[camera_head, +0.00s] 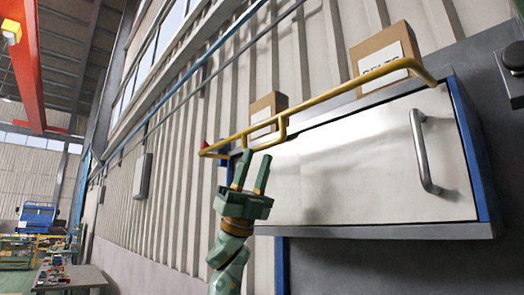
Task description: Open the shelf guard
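The shelf guard (330,96) is a yellow bar running along the top front of a white wall cabinet (345,165). It has a lower yellow loop near its left part, and its right end bends down at the cabinet's top right. My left gripper (256,156) is green and points up, with its two fingers apart and nothing seen between them. Its fingertips are just below the left part of the guard and its loop. I cannot tell whether they touch it. My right gripper is not in view.
A cardboard box (378,48) and a smaller one (267,106) stand behind the guard on the cabinet's top. A grey vertical handle (423,150) sticks out from the cabinet front. A table (70,279) with small items stands far off at lower left.

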